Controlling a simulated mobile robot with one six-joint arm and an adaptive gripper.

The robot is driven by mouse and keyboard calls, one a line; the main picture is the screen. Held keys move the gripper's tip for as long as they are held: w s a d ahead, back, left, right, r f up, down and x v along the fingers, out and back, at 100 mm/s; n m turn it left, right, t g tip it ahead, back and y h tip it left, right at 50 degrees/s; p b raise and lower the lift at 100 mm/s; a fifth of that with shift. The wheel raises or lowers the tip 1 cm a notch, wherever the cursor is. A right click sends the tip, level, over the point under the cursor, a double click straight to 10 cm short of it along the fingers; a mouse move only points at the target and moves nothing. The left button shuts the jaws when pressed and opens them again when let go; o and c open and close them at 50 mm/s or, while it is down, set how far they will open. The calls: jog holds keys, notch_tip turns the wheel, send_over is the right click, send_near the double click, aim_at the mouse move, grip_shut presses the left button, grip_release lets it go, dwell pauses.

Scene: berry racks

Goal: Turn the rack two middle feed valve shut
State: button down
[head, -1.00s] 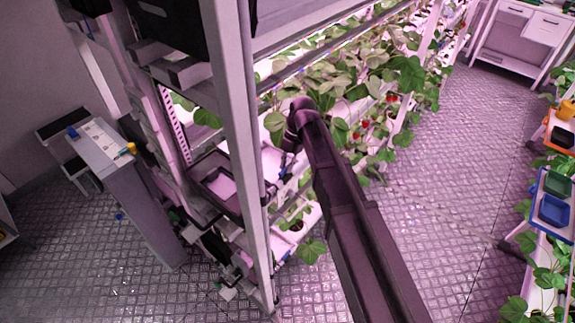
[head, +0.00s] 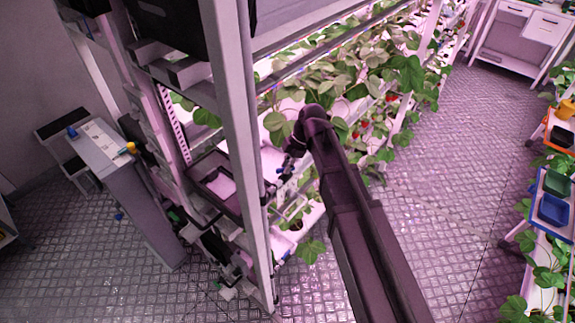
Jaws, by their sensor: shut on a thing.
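My gripper (head: 272,190) is at the end of my dark arm, close beside the front upright post of the berry rack (head: 237,150). It is at about the height of the middle shelf and is small and dark in the head view. Its jaws are closed at the feed valve there. The valve's handle is mostly hidden by the gripper and the post, so I cannot tell its angle.
Leafy strawberry plants (head: 350,75) with red berries hang along the rack beside my arm. A black-rimmed tray (head: 215,185) sits behind the post. A grey cabinet (head: 125,200) stands at left. The aisle floor (head: 440,190) is clear.

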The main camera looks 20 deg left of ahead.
jog(key=m, duration=0.2)
jog(key=m+t, duration=0.2)
jog(key=m, duration=0.1)
jog(key=shift+s+d+m+y, duration=0.15)
jog(key=shift+s+m+y, duration=0.15)
jog(key=shift+s, duration=0.05)
jog(key=m+t, duration=0.2)
jog(key=m, duration=0.3)
jog(key=shift+s+f+m, duration=0.1)
jog(key=shift+m, duration=0.2)
jog(key=c, duration=0.6)
grip_release()
jog(key=shift+c, duration=0.2)
jog(key=shift+w, duration=0.2)
